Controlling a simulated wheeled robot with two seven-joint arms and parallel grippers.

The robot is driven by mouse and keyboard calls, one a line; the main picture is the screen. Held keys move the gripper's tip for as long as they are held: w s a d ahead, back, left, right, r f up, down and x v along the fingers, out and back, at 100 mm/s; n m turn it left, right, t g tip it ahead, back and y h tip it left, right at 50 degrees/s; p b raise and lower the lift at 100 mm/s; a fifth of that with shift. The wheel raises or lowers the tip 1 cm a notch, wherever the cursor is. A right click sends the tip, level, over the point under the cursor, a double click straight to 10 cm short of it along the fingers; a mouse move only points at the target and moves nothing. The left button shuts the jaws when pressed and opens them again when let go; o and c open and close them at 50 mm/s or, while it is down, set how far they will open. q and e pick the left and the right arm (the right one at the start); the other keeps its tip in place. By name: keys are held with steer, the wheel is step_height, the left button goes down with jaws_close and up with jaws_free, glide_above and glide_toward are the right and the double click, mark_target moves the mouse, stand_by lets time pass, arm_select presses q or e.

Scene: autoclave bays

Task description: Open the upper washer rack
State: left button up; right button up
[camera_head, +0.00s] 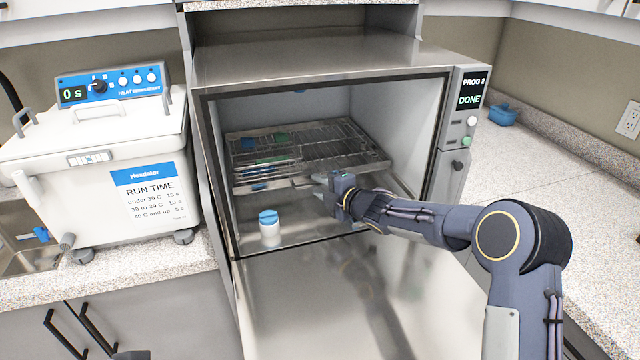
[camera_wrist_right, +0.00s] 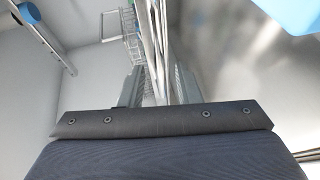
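The washer chamber (camera_head: 400,140) is open, its door (camera_head: 350,300) folded down flat in front. The upper washer rack (camera_head: 350,150), a wire rack with blue and green items on its left part, sits inside the chamber. My right gripper (camera_head: 322,182) is at the rack's front edge, near its middle. In the right wrist view, its two ribbed fingers (camera_wrist_right: 161,85) stand close on either side of metal bars (camera_wrist_right: 160,40) of the rack front, and look shut on them. The exact contact is hard to see.
A white bottle with a blue cap (camera_head: 269,230) stands on the lower surface, left of my right gripper. The panel (camera_head: 470,95) at right reads PROG 2 DONE. A white heated bath (camera_head: 100,160) stands left. The right counter (camera_head: 550,150) is mostly clear.

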steer(key=shift+w+a, duration=0.2)
steer(key=shift+c, duration=0.2)
jaws_close()
steer(key=shift+f, duration=0.1)
